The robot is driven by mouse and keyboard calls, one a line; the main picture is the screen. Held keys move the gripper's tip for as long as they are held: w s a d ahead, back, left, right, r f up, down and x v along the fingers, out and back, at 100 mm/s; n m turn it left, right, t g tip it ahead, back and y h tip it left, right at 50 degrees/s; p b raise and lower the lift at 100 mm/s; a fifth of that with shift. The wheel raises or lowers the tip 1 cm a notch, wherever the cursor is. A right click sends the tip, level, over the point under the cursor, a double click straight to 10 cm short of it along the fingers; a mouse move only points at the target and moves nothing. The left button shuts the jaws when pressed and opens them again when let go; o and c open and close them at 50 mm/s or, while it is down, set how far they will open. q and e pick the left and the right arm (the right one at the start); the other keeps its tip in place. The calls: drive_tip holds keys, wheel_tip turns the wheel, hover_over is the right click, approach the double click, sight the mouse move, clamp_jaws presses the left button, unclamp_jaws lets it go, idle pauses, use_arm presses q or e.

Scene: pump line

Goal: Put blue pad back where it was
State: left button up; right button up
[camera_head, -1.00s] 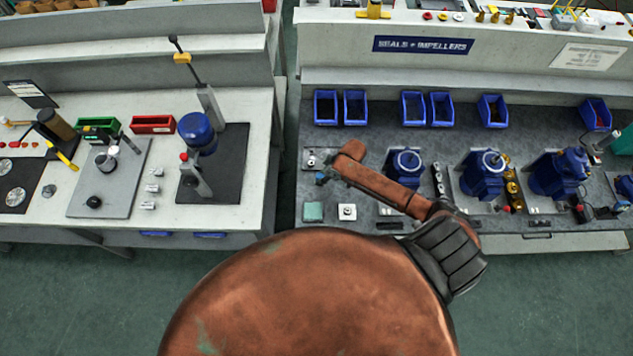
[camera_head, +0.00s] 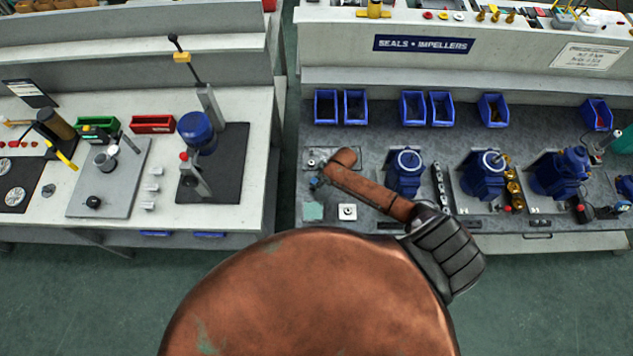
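A pale teal-blue square pad (camera_head: 313,211) lies at the front left corner of the right bench (camera_head: 460,95). My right arm reaches left over this bench, and its small dark gripper (camera_head: 316,184) is just behind the pad. The gripper is too small and too much in the arm's shadow to tell whether its fingers are open or shut, or whether they touch the pad. My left gripper is not in view.
A white square block (camera_head: 347,212) stands right of the pad. A grey plate (camera_head: 314,156) lies behind the gripper. Blue pumps (camera_head: 405,173) stand to the right, with blue bins (camera_head: 355,107) behind. A gap separates the left bench (camera_head: 256,150).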

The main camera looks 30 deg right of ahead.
drive_tip(key=o, duration=0.4)
drive_tip(key=shift+c, duration=0.2)
drive_tip(key=v, duration=1.2)
drive_tip(key=shift+p, duration=0.35)
drive_tip(key=shift+r, duration=0.1)
